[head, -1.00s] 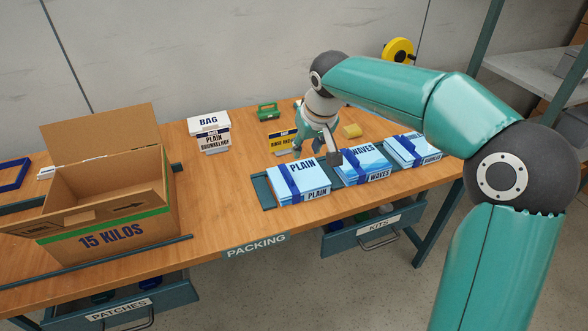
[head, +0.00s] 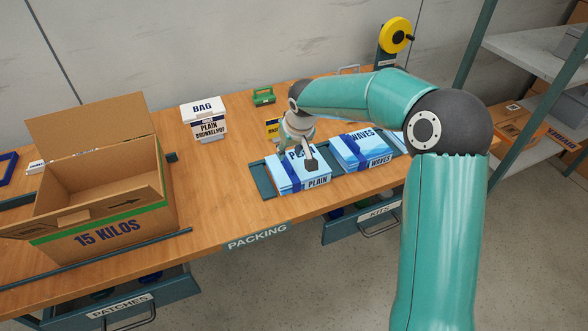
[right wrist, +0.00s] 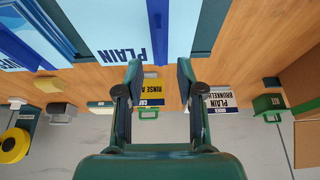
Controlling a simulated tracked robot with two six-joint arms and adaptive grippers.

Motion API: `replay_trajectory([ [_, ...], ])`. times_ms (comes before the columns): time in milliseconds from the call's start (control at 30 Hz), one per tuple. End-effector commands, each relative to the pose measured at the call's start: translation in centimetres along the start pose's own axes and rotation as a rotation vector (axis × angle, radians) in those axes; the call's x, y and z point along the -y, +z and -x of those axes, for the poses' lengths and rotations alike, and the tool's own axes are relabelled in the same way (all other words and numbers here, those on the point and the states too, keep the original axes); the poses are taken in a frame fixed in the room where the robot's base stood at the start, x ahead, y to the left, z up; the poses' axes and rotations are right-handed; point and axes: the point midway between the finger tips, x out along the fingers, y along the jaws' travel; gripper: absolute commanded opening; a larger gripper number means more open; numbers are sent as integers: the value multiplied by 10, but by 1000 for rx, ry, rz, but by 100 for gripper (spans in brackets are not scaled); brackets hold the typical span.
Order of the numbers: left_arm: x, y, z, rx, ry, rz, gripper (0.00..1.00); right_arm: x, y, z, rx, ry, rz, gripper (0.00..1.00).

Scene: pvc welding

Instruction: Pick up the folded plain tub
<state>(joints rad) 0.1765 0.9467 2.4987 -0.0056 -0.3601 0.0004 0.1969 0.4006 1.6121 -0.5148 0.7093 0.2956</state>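The folded plain tub (head: 318,183) is a light-blue folded pack with a dark blue band and a PLAIN label. It lies on a dark tray on the bench, leftmost in a row of packs. It also shows at the top of the right wrist view (right wrist: 120,28). My right gripper (head: 301,158) is over this pack and hides part of its top label. In the right wrist view its two fingers (right wrist: 158,80) are apart with nothing between them. I cannot tell whether they touch the pack. My left gripper is not in view.
A WAVES pack (head: 362,150) lies just right of the plain one, with another pack beyond it, partly behind my arm. An open cardboard box (head: 105,215) stands at the left. Bare bench (head: 215,190) lies between box and packs.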

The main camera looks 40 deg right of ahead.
Motion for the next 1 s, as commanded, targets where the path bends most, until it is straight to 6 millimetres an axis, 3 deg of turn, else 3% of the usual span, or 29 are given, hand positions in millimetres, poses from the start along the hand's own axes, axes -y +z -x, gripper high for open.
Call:
replay_trajectory([
  [400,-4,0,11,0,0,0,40,0,0,-46,3,0,1,38],
  [700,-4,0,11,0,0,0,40,0,0,-53,0,-1,1,38],
  [733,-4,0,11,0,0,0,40,0,0,-53,0,-1,0,36],
  [933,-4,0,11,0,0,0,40,0,0,-53,0,-1,1,2],
  [1000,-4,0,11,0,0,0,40,0,0,-53,0,-1,1,0],
])
